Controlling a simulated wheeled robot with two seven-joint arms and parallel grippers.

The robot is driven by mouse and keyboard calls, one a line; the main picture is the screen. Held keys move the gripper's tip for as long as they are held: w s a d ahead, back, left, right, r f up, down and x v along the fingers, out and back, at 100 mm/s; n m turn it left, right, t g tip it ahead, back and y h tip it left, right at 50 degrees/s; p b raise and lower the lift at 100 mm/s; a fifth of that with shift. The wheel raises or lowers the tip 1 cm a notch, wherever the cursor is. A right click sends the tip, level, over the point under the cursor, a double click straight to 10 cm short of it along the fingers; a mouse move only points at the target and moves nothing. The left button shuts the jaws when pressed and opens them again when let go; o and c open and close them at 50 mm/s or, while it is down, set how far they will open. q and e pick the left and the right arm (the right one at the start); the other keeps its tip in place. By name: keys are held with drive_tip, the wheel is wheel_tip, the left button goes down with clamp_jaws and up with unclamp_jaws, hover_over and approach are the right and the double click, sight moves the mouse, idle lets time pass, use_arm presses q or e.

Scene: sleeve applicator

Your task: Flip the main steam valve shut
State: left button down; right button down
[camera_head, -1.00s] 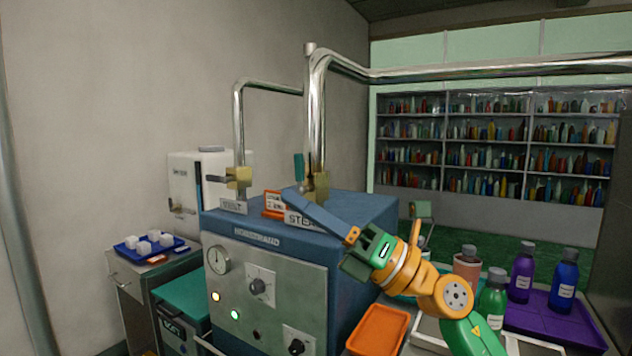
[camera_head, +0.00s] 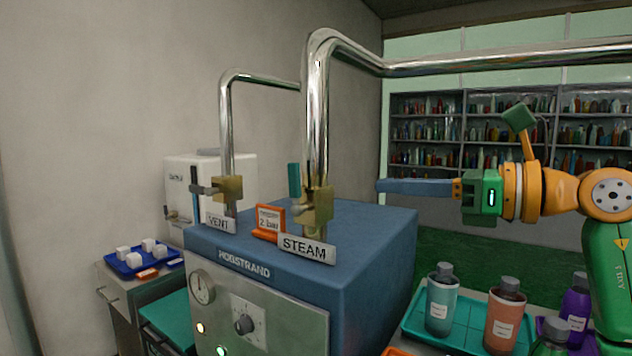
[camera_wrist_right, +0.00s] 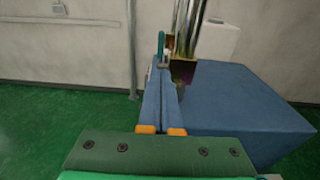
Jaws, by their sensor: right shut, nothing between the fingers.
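The steam valve (camera_head: 317,208) is a brass body on the thick steel pipe, behind the STEAM plate (camera_head: 306,249) on the blue machine top. Its teal lever (camera_head: 294,180) stands upright beside the pipe, on its left. In the right wrist view the lever (camera_wrist_right: 161,46) shows beyond the fingertips, with the brass body (camera_wrist_right: 183,74) to its right. My right gripper (camera_head: 380,186) is shut and empty, its long blue fingers level and pointing left. In the head view a gap separates its tips from the valve. My left gripper is out of view.
The vent valve (camera_head: 229,189) with a grey handle stands left on a thinner pipe. An orange sign (camera_head: 269,221) stands between the valves. Bottles on a teal tray (camera_head: 421,325) are at lower right. The air between gripper and steam valve looks clear.

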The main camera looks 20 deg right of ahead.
sight(300, 182)
drive_tip(key=p+x, duration=0.3)
drive_tip(key=x, duration=1)
drive_tip(key=shift+w+d+p, duration=0.1)
drive_tip(key=shift+d+p, duration=0.05)
drive_tip(key=shift+p, duration=0.25)
drive_tip(key=shift+w+a+f, duration=0.1)
drive_tip(key=shift+w+a, duration=0.1)
drive_tip(key=shift+w, duration=0.1)
